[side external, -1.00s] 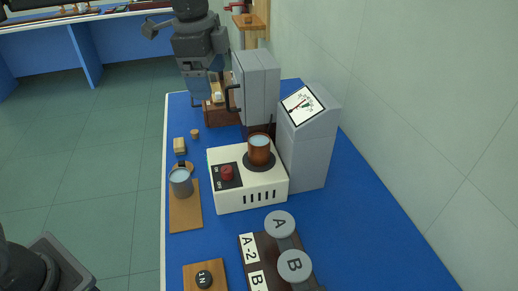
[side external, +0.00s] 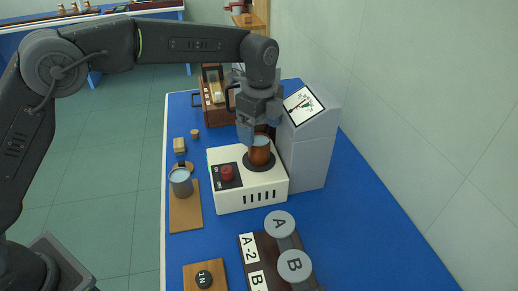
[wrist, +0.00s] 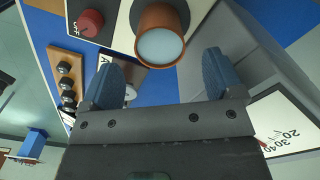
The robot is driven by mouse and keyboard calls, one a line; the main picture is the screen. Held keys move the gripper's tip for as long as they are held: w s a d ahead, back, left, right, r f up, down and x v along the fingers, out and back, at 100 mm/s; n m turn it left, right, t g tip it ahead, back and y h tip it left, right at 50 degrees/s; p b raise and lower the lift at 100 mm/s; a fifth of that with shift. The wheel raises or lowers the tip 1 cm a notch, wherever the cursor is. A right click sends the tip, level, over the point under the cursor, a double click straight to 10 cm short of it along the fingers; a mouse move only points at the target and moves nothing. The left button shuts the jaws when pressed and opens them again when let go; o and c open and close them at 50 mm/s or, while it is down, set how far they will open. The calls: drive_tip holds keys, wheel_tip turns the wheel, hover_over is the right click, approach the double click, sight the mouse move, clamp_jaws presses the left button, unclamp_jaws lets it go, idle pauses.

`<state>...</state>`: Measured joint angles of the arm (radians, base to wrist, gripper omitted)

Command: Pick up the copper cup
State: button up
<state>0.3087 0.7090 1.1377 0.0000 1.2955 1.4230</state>
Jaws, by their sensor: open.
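The copper cup (side external: 259,153) stands upright on the round dark plate of the white hot-plate box (side external: 250,196), with pale content showing at its top. My gripper (side external: 252,132) is right above and slightly left of the cup's rim in the side view, pointing down. In the wrist view the cup (wrist: 159,38) lies ahead of the two blue fingers, between their lines. The fingers (wrist: 163,78) are apart with nothing between them. Part of the cup's rim is hidden by my gripper in the side view.
A grey meter cabinet (side external: 308,150) stands close on the cup's right. The box has a red knob (side external: 227,173). A grey cup (side external: 181,182) stands on a wooden board at left. Round A and B weights (side external: 280,223) sit in front. Blue bench is free at right front.

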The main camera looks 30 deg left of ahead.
sight(260, 140)
drive_tip(key=shift+a+f, duration=0.1)
drive_tip(key=shift+f, duration=2.75)
drive_tip(key=shift+c, duration=0.5)
drive_tip(key=c, duration=1)
drive_tip(key=shift+r, duration=0.1)
